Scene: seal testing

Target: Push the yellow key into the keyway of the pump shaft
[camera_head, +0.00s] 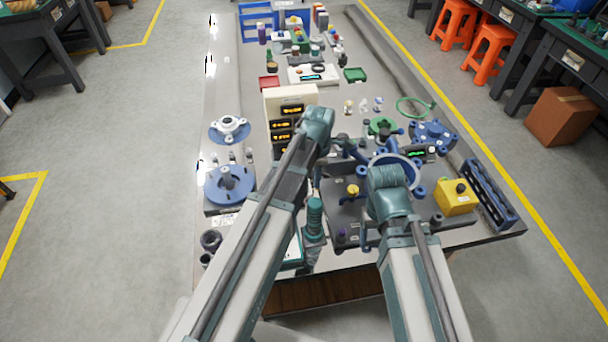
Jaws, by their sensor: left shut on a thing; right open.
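My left arm reaches up and over the middle of the bench. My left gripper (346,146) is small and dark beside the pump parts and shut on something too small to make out. The yellow key cannot be told apart at this size. A blue pump housing ring (414,168) stands on the dark base plate (458,222) at the right, partly behind my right arm. The pump shaft and its keyway cannot be made out. My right gripper (390,190) is over the front of this plate; it is open, its fingers mostly hidden by the arm.
A yellow button box (455,198) and a dark blue rack (489,193) stand at the right edge. Blue flanged discs (230,186) lie at the left. A cream instrument box (288,98) with displays stands behind my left arm. A green ring (413,107) lies farther back.

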